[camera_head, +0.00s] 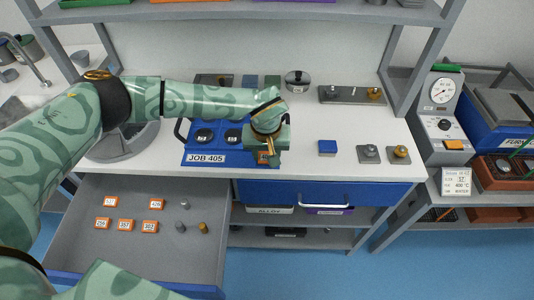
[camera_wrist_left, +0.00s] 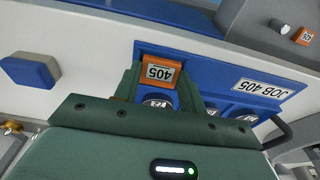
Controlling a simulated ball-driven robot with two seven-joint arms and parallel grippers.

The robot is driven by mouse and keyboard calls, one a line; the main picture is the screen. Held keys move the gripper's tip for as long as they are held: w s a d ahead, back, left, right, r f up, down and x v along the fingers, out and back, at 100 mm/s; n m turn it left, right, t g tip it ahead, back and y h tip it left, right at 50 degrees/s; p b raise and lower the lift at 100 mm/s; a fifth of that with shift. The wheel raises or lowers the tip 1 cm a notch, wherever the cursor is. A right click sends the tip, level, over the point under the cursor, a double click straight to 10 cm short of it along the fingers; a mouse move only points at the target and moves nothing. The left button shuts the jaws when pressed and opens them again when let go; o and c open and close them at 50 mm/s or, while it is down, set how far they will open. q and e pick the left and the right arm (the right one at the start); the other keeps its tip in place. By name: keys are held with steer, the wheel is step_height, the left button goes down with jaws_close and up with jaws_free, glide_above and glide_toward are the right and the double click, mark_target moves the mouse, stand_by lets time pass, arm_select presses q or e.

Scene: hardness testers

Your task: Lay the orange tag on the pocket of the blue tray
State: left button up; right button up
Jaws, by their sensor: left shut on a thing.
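The orange tag (camera_wrist_left: 159,73), marked 405, is held between the two green fingers of my left gripper (camera_wrist_left: 160,82) in the left wrist view. In the head view a bit of the tag (camera_head: 263,158) shows below my left gripper (camera_head: 268,154). The blue tray (camera_head: 190,158), labelled JOB 405, lies on the bench; my gripper is over its right end. Round grey pieces (camera_head: 203,136) sit in the tray. The tray also shows in the left wrist view (camera_wrist_left: 205,52). The pocket under the tag is mostly hidden, and I cannot tell whether the tag touches the tray.
An open grey drawer (camera_head: 150,255) below holds several other orange tags (camera_head: 124,225) and small metal pieces. A blue block (camera_head: 327,148) and two small plates with knobs (camera_head: 398,154) stand right of the tray. A shelf (camera_head: 240,14) overhangs the back.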

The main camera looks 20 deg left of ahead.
arm_select(q)
steer(key=shift+s+f, duration=0.3)
steer(key=shift+f, duration=0.35)
steer(key=o, duration=0.9)
steer(key=shift+s+f, duration=0.1)
steer(key=shift+o, duration=0.2)
steer(key=r, duration=0.2)
steer(key=r+p, duration=0.1)
steer(key=shift+w+r, duration=0.3)
steer(key=shift+r, duration=0.1)
step_height(320, 180, up, 10)
steer(key=s+p, duration=0.1)
steer(key=p, duration=0.1)
steer(key=shift+s+d+f+p, duration=0.2)
steer(key=shift+s+p, duration=0.1)
